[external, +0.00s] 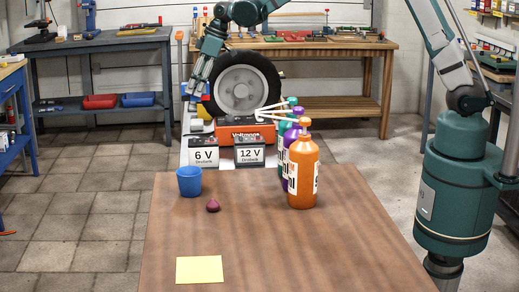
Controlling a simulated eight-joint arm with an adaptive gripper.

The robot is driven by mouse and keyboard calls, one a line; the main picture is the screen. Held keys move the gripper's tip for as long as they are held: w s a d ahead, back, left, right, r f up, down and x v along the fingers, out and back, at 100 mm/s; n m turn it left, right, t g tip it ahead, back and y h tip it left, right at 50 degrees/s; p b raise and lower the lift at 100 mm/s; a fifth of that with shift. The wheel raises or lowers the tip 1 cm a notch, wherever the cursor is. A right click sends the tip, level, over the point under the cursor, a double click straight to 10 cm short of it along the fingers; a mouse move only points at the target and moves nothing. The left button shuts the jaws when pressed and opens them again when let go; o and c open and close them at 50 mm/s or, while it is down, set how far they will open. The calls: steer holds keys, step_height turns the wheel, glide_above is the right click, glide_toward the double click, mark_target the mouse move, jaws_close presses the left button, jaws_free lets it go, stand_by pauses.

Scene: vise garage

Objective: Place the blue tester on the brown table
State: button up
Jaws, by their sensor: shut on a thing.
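My gripper (193,104) is at the upper left of the external view, pointing down above the narrow pale surface behind the table. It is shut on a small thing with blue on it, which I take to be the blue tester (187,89). The fingers hide much of it and its shape is hard to make out. The brown table (300,250) fills the lower middle, nearer the camera than my gripper.
On the table are a blue cup (189,181), a small dark red object (213,205), a yellow sheet (199,270) and several bottles, an orange one (302,175) in front. Behind stand a 6 V battery (203,157), a 12 V battery (249,152) and an orange Voltmann device (262,131).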

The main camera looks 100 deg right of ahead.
step_height(320, 180, up, 4)
steer(key=shift+r, duration=0.25)
steer(key=a+n+g+y+p, duration=0.2)
steer(key=a+n, duration=0.7)
steer(key=a, duration=4.8)
steer(key=s+a+n+y+p, duration=0.1)
steer(key=s+a+n, duration=0.1)
steer(key=s+a, duration=0.5)
steer(key=s+a+n+p, duration=0.1)
steer(key=s+a, duration=0.3)
steer(key=a, duration=0.7)
steer(key=s+a+n+y+p, duration=0.1)
steer(key=s+a+n, duration=0.1)
steer(key=s+a, duration=0.5)
steer(key=s+a+n+g+p, duration=0.2)
steer(key=s+a+n, duration=0.2)
steer(key=s+a, duration=1.4)
steer(key=shift+s+d+f, duration=0.1)
steer(key=shift+d+f, duration=0.05)
steer(key=shift+f, duration=1.2)
steer(key=shift+d+f, duration=0.1)
steer(key=shift+f, duration=1.25)
